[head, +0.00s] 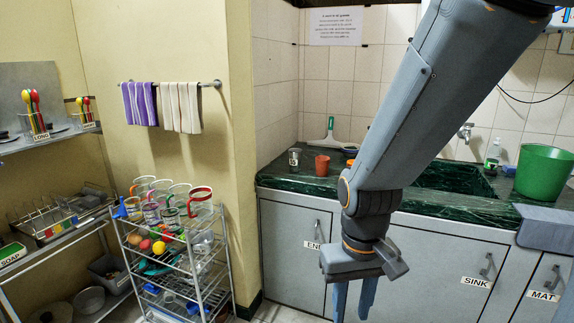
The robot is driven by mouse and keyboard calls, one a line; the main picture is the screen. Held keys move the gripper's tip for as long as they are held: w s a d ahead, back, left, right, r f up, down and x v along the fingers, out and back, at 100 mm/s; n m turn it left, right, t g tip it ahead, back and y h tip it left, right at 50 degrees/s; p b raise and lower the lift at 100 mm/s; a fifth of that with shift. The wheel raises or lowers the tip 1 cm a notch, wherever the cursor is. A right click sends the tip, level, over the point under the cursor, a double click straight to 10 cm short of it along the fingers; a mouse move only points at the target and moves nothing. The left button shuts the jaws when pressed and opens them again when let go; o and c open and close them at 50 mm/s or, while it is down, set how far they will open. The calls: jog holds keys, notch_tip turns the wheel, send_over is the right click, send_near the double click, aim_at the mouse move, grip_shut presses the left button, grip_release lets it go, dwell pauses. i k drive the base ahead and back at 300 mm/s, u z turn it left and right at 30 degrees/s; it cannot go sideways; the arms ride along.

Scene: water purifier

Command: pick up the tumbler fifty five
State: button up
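I cannot tell for sure which thing is tumbler fifty five, as no such number is readable. A small clear glass (295,158) with a dark and white marking stands upright on the green marble counter (290,177), near its left end. A reddish-brown cup (322,165) stands just right of it. Several clear mugs with coloured handles (200,202) stand on top of the wire rack at the left. My gripper (354,305) points down in front of the counter cabinets, apart from all of these. Its two blue fingers show a gap with nothing seen between them; their tips reach the bottom edge.
A green tub (544,173) stands on the counter at the right, past the sink (455,178). The wire rack (205,270) holds coloured balls below the mugs. Shelves with cutlery cups (37,126) line the left wall. Towels (180,107) hang above the rack. My arm hides part of the counter.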

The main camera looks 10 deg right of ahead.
aim_at(295, 153)
jog(key=u, duration=0.7)
jog(key=i, duration=1.35)
jog(key=z, duration=0.1)
